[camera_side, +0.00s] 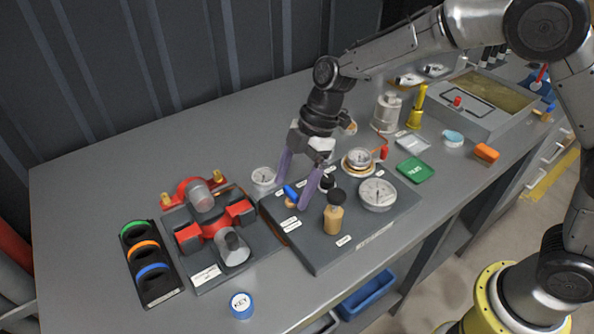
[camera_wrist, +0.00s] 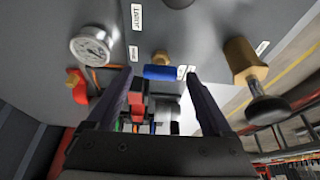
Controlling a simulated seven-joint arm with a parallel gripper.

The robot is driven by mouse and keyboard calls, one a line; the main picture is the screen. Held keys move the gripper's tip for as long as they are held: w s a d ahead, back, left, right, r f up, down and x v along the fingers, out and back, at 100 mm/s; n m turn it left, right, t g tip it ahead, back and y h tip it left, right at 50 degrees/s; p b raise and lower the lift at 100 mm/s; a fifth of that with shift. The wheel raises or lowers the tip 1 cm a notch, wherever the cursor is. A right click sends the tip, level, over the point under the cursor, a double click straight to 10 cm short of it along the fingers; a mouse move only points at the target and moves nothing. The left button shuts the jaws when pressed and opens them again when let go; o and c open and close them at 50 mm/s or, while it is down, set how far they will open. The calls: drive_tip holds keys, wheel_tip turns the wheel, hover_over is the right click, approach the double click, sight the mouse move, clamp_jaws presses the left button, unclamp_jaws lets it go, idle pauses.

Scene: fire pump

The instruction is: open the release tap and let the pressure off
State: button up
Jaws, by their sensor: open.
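The release tap appears to be the small brass valve with a blue handle (camera_side: 291,193) on the dark pump plate (camera_side: 352,245). It also shows in the wrist view, with its blue handle (camera_wrist: 160,73) lying crosswise between the fingertips. My gripper (camera_side: 292,191) is open, fingers pointing down, one on either side of the tap; I cannot tell whether they touch it. A large white gauge (camera_side: 378,193) sits on the plate's right side; its needle is too small to read. A tan pump cylinder with a black knob (camera_side: 335,215) stands near the plate's front.
A red clamp-like fixture (camera_side: 215,230) and a rack of coloured rings (camera_side: 150,262) stand left. A small gauge (camera_side: 264,176) is behind the tap. A blue KEY cap (camera_side: 241,305) lies near the front edge. A green card (camera_side: 415,170) lies right. The back left bench is clear.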

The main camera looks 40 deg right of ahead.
drive_tip(key=v, duration=1.3)
drive_tip(key=shift+d+r, duration=0.15)
drive_tip(key=shift+r, duration=0.2)
drive_tip(key=shift+w+d, duration=0.1)
drive_tip(key=s+d+r+m+t+h, duration=0.1)
drive_tip(key=s+d+r+m+t, duration=0.3)
drive_tip(key=s+d+r, duration=0.65)
drive_tip(key=s+d+f+m+h, duration=0.1)
drive_tip(key=s+d+f+m, duration=0.2)
drive_tip(key=s+f+m, duration=0.2)
drive_tip(key=s+d+f+m+t+h, duration=0.1)
drive_tip(key=s+d+f+m+h, duration=0.1)
drive_tip(key=s+f+m, duration=0.3)
drive_tip(key=shift+s+d+f+m+t, duration=0.35)
drive_tip(key=shift+s+d+m, duration=0.1)
drive_tip(key=shift+s+m, duration=1.8)
drive_tip(key=shift+s, duration=0.15)
idle(0.6)
